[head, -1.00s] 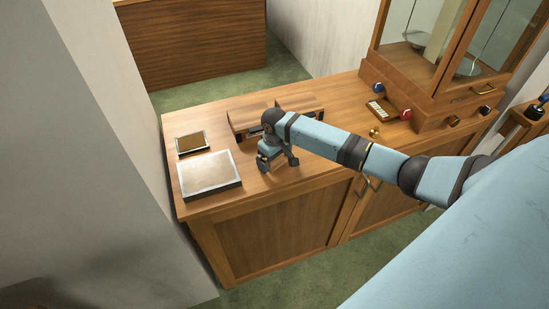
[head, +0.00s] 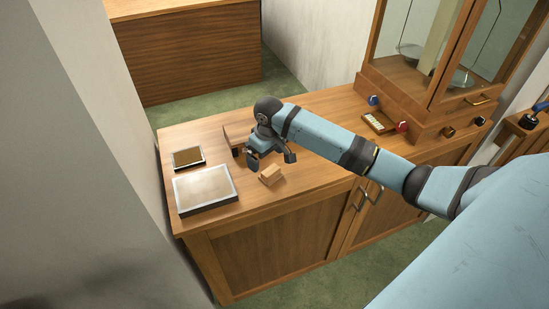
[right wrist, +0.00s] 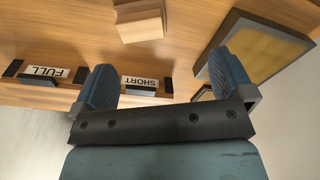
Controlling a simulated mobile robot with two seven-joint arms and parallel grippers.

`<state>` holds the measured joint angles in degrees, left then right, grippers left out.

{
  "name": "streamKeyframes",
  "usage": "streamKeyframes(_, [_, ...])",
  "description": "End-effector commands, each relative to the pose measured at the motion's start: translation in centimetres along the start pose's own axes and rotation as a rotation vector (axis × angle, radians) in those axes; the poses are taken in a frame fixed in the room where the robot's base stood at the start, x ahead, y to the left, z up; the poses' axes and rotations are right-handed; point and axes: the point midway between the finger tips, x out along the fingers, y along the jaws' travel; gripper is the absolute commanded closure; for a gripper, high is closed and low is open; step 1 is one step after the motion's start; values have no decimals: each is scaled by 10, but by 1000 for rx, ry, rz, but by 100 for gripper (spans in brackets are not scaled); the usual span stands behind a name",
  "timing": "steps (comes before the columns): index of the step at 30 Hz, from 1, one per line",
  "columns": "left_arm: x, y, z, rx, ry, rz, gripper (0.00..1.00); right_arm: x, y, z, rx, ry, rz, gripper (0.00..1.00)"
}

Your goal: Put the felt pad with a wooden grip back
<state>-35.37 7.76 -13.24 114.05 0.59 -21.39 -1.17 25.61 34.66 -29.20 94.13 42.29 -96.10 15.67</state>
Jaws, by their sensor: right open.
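A small light wooden block (head: 271,174), which looks like the wooden grip of the pad, sits on the counter near its front edge. It also shows at the top of the right wrist view (right wrist: 140,26); I cannot make out any felt. My right gripper (head: 271,160) is open and empty, above the counter just behind the block. In the right wrist view the open fingers (right wrist: 164,82) are apart with nothing between them. Beyond them a wooden rack has a FULL label (right wrist: 47,72) and a SHORT label (right wrist: 140,82). My left gripper is not in view.
A large pale slab with a grey rim (head: 206,189) and a small dark-framed brown tray (head: 187,157) lie at the counter's left end. A glass-fronted wooden balance case (head: 425,98) stands at the right. The counter front, right of the block, is clear.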

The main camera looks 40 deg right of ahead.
Motion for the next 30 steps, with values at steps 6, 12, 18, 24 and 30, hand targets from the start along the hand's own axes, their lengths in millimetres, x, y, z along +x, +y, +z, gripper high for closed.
streamKeyframes(6, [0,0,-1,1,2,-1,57,69,-98,46,-97,286,-122,1])
streamKeyframes(12, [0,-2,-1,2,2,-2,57,93,-157,98,-108,560,-174,1])
streamKeyframes(18, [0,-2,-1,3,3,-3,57,117,-183,172,-75,770,-130,1])
streamKeyframes(24, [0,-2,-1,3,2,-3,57,119,-191,224,-72,886,-57,1])
streamKeyframes(30, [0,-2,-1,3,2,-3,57,118,-192,236,-77,919,-32,1])
